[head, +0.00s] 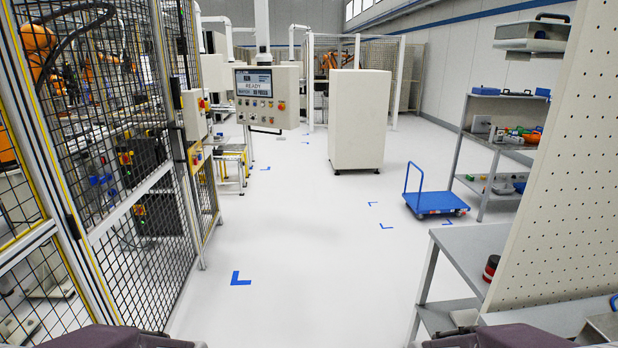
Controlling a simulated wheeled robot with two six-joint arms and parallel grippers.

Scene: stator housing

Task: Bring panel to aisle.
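The operator panel (267,98) is a pale box with a lit screen reading READY and rows of buttons, some red and yellow. It hangs at upper centre-left from a pale vertical column (262,30), beside the fenced cell. A small grey handle shows under its lower edge. The aisle is the open pale floor (310,250) running down the middle. Neither of my grippers is in view; only dark purple parts of my arms show at the bottom left and bottom right corners. Nothing of mine touches the panel.
A black mesh fence (140,230) lines the left. A tall beige cabinet (358,120) stands beyond the panel to the right. A blue cart (436,203), grey shelves (482,150), a workbench (470,250) and a perforated board (565,160) line the right.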

